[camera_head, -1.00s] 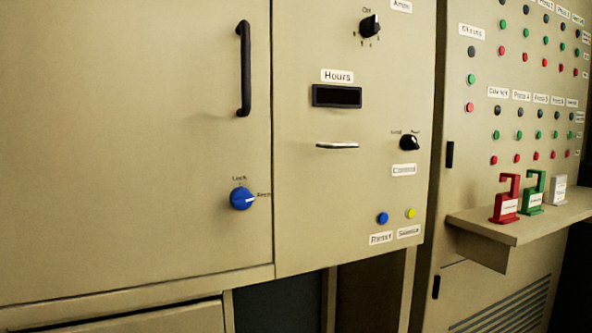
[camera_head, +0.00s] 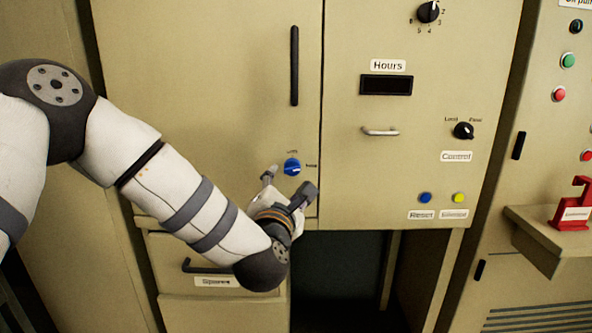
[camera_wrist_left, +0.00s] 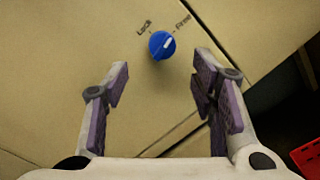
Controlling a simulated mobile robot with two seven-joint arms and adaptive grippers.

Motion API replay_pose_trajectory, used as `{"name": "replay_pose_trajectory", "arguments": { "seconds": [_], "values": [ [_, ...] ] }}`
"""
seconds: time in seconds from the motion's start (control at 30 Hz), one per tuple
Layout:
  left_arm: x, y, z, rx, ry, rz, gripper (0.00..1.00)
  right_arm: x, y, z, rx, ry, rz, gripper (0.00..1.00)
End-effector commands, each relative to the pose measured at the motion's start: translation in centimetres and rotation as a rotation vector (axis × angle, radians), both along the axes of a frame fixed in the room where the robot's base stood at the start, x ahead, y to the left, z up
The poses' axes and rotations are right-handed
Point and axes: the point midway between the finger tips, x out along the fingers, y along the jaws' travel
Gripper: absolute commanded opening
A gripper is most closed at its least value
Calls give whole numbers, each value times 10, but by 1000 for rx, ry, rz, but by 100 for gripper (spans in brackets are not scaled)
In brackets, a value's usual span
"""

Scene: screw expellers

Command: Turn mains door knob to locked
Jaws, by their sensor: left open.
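The blue mains door knob (camera_head: 292,167) sits low on the beige cabinet door (camera_head: 200,90), near its right edge. In the left wrist view the knob (camera_wrist_left: 162,45) has a white pointer aimed up and right at the "Free" label, with the "Lock" label to the upper left. My left gripper (camera_head: 287,183) is open just below and in front of the knob. In the left wrist view its fingers (camera_wrist_left: 160,90) are spread wide, with the knob ahead of and between them, apart from both. My right gripper is not in view.
A black vertical handle (camera_head: 294,66) is above the knob. The panel to the right carries a small metal handle (camera_head: 380,131), a black control knob (camera_head: 463,130) and blue and yellow buttons. A red lockout piece (camera_head: 572,205) stands on a shelf at right. A drawer handle (camera_head: 205,267) is below.

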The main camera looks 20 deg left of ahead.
Motion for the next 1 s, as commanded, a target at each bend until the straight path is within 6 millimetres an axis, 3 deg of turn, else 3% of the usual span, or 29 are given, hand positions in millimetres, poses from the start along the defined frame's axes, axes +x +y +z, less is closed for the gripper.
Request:
{"name": "replay_pose_trajectory", "arguments": {
  "seconds": [0.1, 0.3, 0.67, 0.77, 0.9, 1.0],
  "values": [
    [31, 5, -5, 1, 3, 1, 52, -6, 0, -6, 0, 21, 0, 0],
    [69, 12, -5, 1, 4, -1, 52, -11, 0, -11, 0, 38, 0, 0],
    [80, 14, -1, 3, 3, -2, 52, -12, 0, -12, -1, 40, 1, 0],
    [80, 14, -1, 3, 3, -2, 34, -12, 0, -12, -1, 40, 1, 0],
    [80, 14, -1, 3, 3, -2, 2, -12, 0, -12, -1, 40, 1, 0],
    [80, 14, -1, 3, 3, -2, 0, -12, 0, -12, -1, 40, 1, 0]
  ]
}}
